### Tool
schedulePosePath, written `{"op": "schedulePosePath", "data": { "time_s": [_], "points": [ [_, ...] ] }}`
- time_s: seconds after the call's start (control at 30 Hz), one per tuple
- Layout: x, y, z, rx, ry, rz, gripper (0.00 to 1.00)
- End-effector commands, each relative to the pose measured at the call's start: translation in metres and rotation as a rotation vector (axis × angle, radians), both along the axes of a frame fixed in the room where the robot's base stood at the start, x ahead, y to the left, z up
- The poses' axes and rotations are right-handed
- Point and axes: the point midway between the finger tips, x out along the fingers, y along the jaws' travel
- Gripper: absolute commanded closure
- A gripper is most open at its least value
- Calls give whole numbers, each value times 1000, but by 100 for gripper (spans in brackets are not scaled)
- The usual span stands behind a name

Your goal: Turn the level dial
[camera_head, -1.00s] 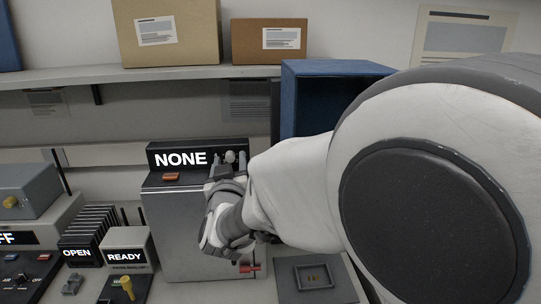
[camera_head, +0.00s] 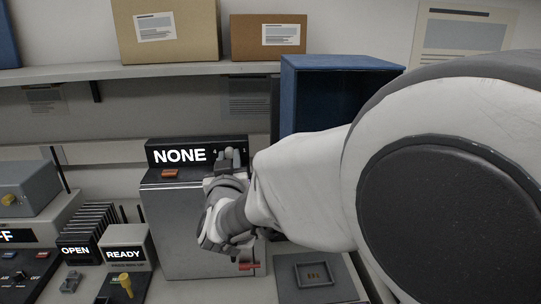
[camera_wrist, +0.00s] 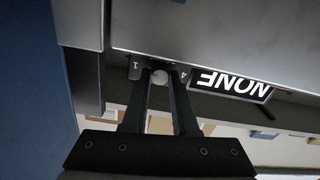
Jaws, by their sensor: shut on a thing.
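The level dial (camera_wrist: 159,77) is a small light round knob in the wrist view, with a "1" plate on one side and a "4" plate on the other. My gripper (camera_wrist: 160,86) has a dark finger on each side of it and is closed on it. In the head view my gripper (camera_head: 229,163) is at the top right of a grey metal cabinet (camera_head: 190,230), beside a lit sign (camera_head: 180,156) reading NONE. My wrist and fingers hide much of the dial there.
An orange button (camera_head: 170,174) lies left of my gripper and a red lever (camera_head: 249,266) below it. A blue open box (camera_head: 300,100) stands behind my forearm. A grey tray (camera_head: 320,283) is at lower right.

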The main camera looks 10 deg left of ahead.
Motion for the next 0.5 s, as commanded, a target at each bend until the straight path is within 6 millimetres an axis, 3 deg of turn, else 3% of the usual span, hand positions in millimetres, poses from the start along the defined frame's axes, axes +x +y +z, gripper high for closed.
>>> {"op": "schedulePosePath", "data": {
  "time_s": [0.5],
  "points": [
    [1,-1,-4,425,97,0,100]
  ]
}}
